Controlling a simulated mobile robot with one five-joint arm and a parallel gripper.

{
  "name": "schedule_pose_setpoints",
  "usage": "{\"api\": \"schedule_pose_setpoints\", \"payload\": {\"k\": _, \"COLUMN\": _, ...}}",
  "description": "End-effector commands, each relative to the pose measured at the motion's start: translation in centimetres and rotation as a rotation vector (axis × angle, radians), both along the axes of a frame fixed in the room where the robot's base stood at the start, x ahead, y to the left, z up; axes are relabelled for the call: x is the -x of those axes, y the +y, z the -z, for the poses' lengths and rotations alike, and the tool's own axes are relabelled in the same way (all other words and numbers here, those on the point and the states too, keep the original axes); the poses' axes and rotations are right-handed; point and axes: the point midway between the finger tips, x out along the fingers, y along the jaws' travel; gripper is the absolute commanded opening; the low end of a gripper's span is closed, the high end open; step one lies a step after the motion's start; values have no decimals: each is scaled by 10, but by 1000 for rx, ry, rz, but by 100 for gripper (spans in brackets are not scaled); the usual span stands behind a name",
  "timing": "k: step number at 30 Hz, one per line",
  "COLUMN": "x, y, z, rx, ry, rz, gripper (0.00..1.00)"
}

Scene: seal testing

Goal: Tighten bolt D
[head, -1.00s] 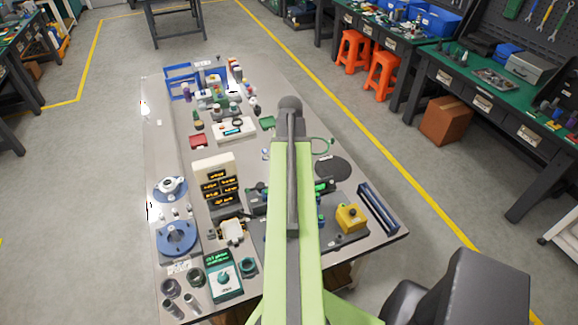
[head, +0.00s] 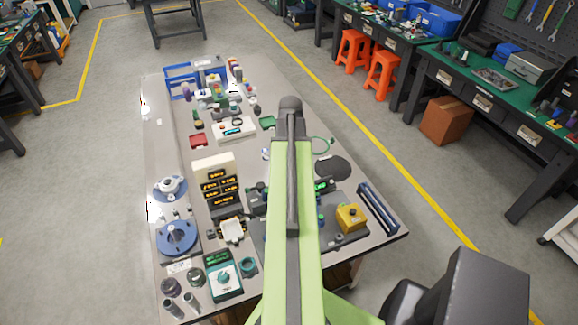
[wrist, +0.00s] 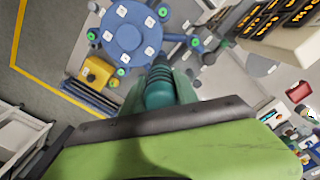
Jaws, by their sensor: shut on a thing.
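My gripper (wrist: 160,88) is shut on a teal ribbed handle (wrist: 159,94), seen end-on in the middle of the wrist view; what lies beyond it is mostly hidden. A blue round flange (wrist: 128,34) shows just above it in the wrist view, with green bolt heads around its rim and small white labels. The labels are too small to read, so I cannot tell which bolt is D. One green bolt head (wrist: 163,12) is at the flange's upper right, another (wrist: 120,72) at its lower edge. In the head view my arm hides the flange and gripper.
A yellow box (head: 351,216) and a dark blue rail rack (head: 377,208) stand right of my arm. Lit displays (head: 217,187) stand to its left. A teal dial box (head: 223,275) and blue round stands (head: 177,238) are at the table's front left.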

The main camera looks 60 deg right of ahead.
Motion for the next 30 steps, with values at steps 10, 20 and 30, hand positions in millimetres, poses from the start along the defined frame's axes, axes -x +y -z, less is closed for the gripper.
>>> {"api": "schedule_pose_setpoints", "payload": {"k": 10, "x": 0, "y": 0, "z": 4, "rx": 0, "ry": 0, "rz": 1, "gripper": 0}}
{"api": "schedule_pose_setpoints", "payload": {"k": 20, "x": 1, "y": 0, "z": 9, "rx": 0, "ry": 0, "rz": 1, "gripper": 0}}
{"api": "schedule_pose_setpoints", "payload": {"k": 30, "x": 1, "y": -1, "z": 13, "rx": 0, "ry": 0, "rz": 2, "gripper": 0}}
